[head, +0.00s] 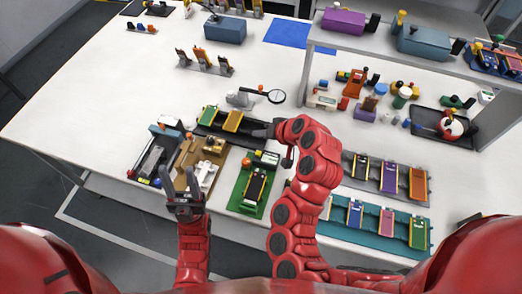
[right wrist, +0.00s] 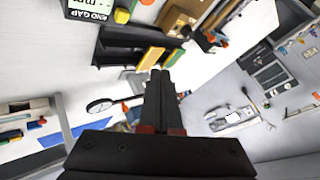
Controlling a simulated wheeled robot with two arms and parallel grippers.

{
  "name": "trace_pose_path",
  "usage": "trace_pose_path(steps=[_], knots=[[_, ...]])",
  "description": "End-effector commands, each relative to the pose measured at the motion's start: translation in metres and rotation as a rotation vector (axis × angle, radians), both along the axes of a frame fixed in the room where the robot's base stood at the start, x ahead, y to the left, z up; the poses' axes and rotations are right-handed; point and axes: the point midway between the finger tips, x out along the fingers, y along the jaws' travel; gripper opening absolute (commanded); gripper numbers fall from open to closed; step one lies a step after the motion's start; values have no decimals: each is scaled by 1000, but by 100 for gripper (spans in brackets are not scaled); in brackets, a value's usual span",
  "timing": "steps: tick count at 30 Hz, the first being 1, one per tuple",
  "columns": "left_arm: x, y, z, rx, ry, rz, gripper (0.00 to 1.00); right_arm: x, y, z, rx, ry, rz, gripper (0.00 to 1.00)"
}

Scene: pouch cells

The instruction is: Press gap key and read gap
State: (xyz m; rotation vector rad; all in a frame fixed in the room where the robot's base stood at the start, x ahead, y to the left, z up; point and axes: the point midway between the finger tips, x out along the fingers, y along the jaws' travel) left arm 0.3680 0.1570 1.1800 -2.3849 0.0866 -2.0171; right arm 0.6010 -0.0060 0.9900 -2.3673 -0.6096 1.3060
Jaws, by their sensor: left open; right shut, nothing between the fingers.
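A gauge display (right wrist: 90,10) is cut off at the top left of the right wrist view. It carries the words END GAP and dashes with mm; I read no number. A yellow key (right wrist: 122,15) and a green part sit beside it. In the head view, a small display unit (head: 268,158) stands at the back of a green fixture (head: 238,199) holding a dark cell. My right gripper (head: 260,132) is shut and empty, above the dark tray behind that fixture; it also shows in the right wrist view (right wrist: 157,76). My left gripper (head: 182,186) is open and empty, in front of the tan fixture.
A dark tray (head: 204,128) with yellow and green holders lies behind the fixtures. A tan fixture (head: 185,178) stands left of the green one. A magnifier (head: 276,96) lies further back. Racks of coloured cells (head: 386,231) are at right.

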Motion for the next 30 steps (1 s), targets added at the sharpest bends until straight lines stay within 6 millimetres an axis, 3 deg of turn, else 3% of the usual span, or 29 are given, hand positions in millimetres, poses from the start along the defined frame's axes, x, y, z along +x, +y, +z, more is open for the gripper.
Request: trace_pose_path(steps=[14, 30], knots=[[0, 0, -7, 0, 0, 0, 50, 1, -1, -11, -2, -4, -4, 0], [0, 0, -51, 0, 0, 0, 50, 1, -1, -83, -2, -4, -5, 0]])
